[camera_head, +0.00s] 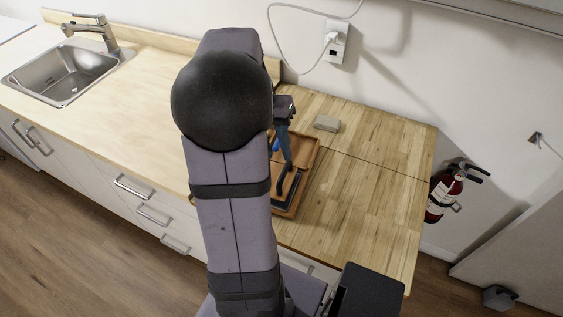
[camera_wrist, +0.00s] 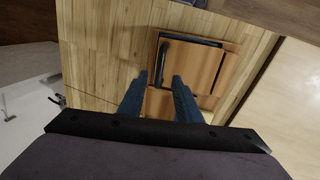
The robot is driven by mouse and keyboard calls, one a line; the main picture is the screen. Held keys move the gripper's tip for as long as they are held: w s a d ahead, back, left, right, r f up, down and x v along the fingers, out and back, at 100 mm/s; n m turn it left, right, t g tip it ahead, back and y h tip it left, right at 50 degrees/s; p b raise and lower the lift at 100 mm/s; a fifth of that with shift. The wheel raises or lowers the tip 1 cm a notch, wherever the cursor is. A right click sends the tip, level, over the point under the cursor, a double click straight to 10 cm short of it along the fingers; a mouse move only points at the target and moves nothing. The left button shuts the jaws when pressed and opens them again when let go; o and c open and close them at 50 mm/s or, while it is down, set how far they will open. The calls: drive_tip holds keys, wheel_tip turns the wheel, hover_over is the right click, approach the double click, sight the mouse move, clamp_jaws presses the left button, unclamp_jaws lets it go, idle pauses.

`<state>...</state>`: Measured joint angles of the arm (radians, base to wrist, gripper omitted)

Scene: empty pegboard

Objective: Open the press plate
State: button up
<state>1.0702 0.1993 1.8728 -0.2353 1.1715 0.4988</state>
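The press plate is a brown wooden board with a dark frame, and it lies on the wooden counter. It shows in the head view (camera_head: 307,160), partly hidden by my arm, and in the wrist view (camera_wrist: 208,66). A dark bar handle (camera_wrist: 161,62) runs along its left side in the wrist view. My gripper (camera_wrist: 160,76) has two blue fingers, spread apart with a gap between them. The handle's near end appears between the fingertips in the picture; I cannot tell whether they touch it. In the head view, my gripper (camera_head: 283,150) is over the board.
A small beige block (camera_head: 327,123) lies on the counter (camera_head: 365,190) behind the board. A wall socket (camera_head: 336,42) with a white cable is above. A sink (camera_head: 62,75) is at the far left. The counter right of the board is clear.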

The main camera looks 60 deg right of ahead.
sight(284, 171)
drive_tip(key=shift+p+x, duration=0.7)
drive_tip(key=shift+x, duration=2.4)
clamp_jaws()
